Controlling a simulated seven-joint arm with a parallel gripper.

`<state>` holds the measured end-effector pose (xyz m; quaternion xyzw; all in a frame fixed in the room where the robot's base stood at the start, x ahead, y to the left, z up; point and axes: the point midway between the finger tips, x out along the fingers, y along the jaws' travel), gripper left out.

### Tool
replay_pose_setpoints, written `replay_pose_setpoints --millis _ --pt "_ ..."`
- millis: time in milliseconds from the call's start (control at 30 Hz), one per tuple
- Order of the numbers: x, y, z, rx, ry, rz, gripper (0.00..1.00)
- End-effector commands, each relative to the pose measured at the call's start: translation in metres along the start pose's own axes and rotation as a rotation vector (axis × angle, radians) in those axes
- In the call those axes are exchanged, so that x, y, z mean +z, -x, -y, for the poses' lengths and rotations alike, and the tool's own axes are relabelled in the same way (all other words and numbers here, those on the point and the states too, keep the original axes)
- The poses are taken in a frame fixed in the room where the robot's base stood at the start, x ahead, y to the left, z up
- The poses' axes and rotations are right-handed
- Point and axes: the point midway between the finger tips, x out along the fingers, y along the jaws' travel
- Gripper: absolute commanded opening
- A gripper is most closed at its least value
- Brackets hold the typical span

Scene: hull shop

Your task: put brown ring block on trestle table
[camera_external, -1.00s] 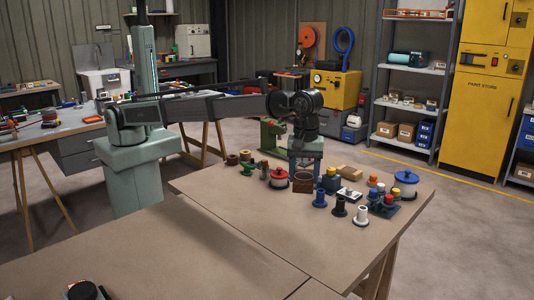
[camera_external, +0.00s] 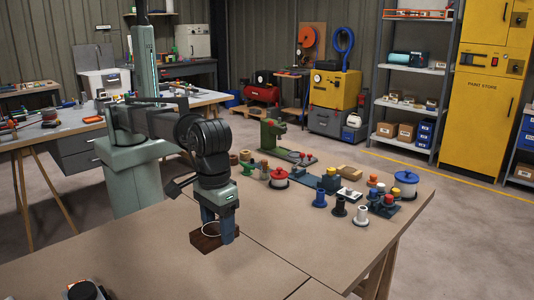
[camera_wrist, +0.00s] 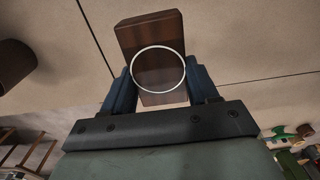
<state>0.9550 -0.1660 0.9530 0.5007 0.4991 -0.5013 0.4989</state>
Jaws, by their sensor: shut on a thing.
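The brown ring block (camera_external: 203,243) is a brown block with a white ring. My gripper (camera_external: 217,228) is shut on it, with a blue finger on either side. In the wrist view the block (camera_wrist: 152,32) shows between the gripper's fingers (camera_wrist: 160,88), the ring facing the camera. The block is over or on the bare near-left wooden tabletop (camera_external: 130,240), near its seam with the right-hand top; I cannot tell whether it touches. Wooden trestle legs show under the right-hand tabletop (camera_external: 300,235) and under the workbench at the back left (camera_external: 75,128).
Spools, coloured pieces and a blue-lidded pot (camera_external: 405,178) crowd the right-hand top's far side. A red-lidded pot (camera_external: 279,179) stands there too. A dark object (camera_external: 83,290) sits at the bottom left. The near-left top around the block is clear.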

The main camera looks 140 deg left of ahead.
Motion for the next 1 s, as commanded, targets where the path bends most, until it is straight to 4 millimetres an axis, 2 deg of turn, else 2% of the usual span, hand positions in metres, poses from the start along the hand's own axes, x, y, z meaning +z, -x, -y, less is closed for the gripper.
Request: replay_pose_setpoints --millis 200,567,900,1000 --pt "-0.001 -0.028 0.000 0.000 0.002 0.000 0.26" --pt "-0.001 -0.040 0.000 0.001 0.003 0.001 0.26" --pt "-0.001 -0.089 0.001 0.000 0.003 0.000 0.26" --pt "-0.001 -0.097 0.000 0.001 0.003 0.000 0.26"
